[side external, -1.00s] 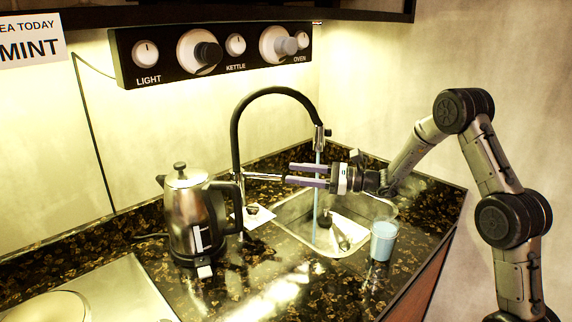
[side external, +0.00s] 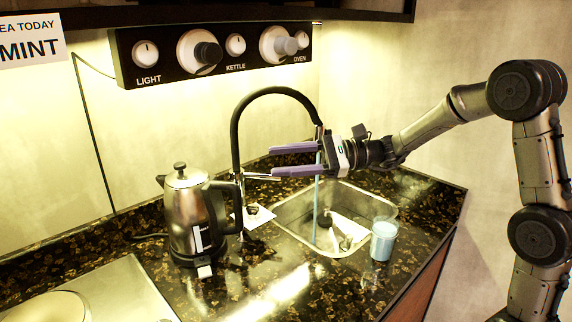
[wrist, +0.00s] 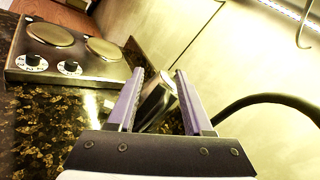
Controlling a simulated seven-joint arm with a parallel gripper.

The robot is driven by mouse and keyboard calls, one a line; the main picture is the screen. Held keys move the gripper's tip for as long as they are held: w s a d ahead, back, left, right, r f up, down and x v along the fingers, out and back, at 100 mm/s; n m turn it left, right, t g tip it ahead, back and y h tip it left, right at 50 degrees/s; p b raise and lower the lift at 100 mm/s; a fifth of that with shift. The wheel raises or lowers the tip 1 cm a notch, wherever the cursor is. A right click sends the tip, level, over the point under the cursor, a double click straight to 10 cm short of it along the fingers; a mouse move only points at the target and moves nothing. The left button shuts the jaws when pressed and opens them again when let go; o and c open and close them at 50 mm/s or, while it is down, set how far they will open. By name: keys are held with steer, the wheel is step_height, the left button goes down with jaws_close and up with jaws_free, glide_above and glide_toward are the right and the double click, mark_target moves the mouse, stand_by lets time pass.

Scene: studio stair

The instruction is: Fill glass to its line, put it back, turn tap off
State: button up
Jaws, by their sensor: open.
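The glass (side external: 383,240) stands upright on the counter, right of the sink, with pale blue liquid in it. I cannot make out its line. The tap (side external: 236,140) has a black arched hose, and a thin blue stream (side external: 316,200) runs from its spout into the sink. A thin metal lever (side external: 262,177) sticks out to the right from the tap's column. My gripper (side external: 282,160) is open and empty, with purple fingers pointing left, just above the lever and beside the spout. The wrist view shows the open fingers (wrist: 160,95) and the black hose (wrist: 265,101) at right.
The sink (side external: 290,225) holds a few small items that I cannot identify. A steel kettle (side external: 186,215) stands left of the tap. A hob (wrist: 65,52) shows in the wrist view. A knob panel (side external: 215,50) hangs on the wall. The front counter is clear.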

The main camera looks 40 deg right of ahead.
steer(key=shift+s+a+r+n+g, duration=0.3)
steer(key=shift+s+a+n+g, duration=0.2)
steer(key=shift+s+a, duration=0.3)
steer(key=shift+s+a+r+n+g, duration=0.25)
steer(key=shift+s+a+n+g, duration=0.2)
steer(key=shift+s+a, duration=0.3)
steer(key=shift+s+d, duration=0.1)
